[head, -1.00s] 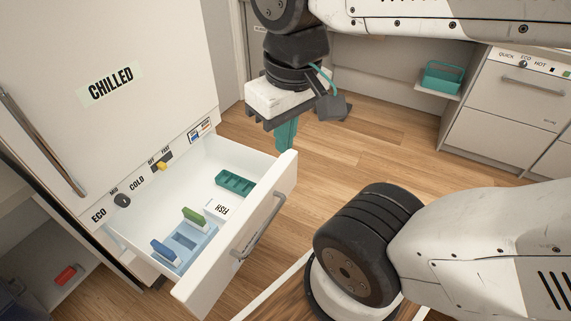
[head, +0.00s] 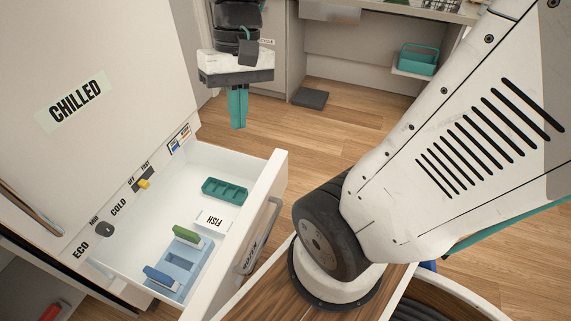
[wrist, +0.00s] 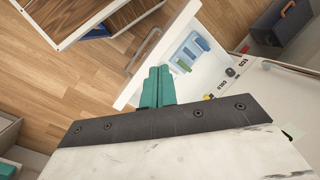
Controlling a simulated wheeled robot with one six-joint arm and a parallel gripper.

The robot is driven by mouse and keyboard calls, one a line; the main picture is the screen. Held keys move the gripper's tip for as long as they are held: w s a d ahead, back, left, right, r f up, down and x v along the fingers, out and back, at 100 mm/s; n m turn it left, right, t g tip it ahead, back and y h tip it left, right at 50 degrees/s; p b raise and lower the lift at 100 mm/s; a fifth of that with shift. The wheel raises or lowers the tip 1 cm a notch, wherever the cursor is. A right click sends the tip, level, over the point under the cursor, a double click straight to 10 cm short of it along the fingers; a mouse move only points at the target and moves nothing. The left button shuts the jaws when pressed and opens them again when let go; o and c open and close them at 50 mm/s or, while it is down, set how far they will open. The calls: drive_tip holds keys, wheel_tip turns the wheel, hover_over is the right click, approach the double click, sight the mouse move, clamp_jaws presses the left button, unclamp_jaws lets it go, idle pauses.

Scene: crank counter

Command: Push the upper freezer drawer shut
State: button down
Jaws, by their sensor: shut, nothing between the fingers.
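The upper freezer drawer (head: 268,190) is pulled out below the white door marked CHILLED. Its front has a grey bar handle (head: 262,232). Inside lie a green tray (head: 225,190), a FISH card (head: 214,220) and a blue tray (head: 190,262) with a green and a blue block in it. My gripper (head: 238,108) has teal fingers, shut and empty, pointing down beyond the drawer's far end in the head view. In the wrist view the fingers (wrist: 157,88) overlap the drawer front (wrist: 165,50); I cannot tell whether they touch it.
A control strip with a black knob (head: 105,229) and a yellow slider (head: 144,184) runs above the drawer. A teal caddy (head: 418,58) stands on a shelf at the back right. A dark pad (head: 310,97) lies on the floor. Wood floor (head: 330,130) is open between.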

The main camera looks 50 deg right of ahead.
drive_tip(key=w+d+f+m+t+y, duration=0.2)
drive_tip(key=w+d+f+m+y, duration=0.35)
drive_tip(key=d+f, duration=0.4)
drive_tip(key=w+d+f+m+t+y, duration=0.2)
drive_tip(key=w+d+f+m+y, duration=0.2)
drive_tip(key=w+d+f+m, duration=0.45)
drive_tip(key=s+d+f+m+t, duration=0.3)
drive_tip(key=d+f+t, duration=0.1)
drive_tip(key=d+f, duration=0.25)
drive_tip(key=s+d+f+m+t, duration=0.3)
drive_tip(key=d+f, duration=0.3)
drive_tip(key=f, duration=0.2)
drive_tip(key=m+t+h, duration=0.6)
drive_tip(key=m+t, duration=0.1)
drive_tip(key=m, duration=0.2)
approach(283, 165)
drive_tip(key=x, duration=0.6)
drive_tip(key=shift+w+a+r, duration=0.2)
drive_tip(key=shift+w+a, duration=0.05)
drive_tip(key=shift+a, duration=0.15)
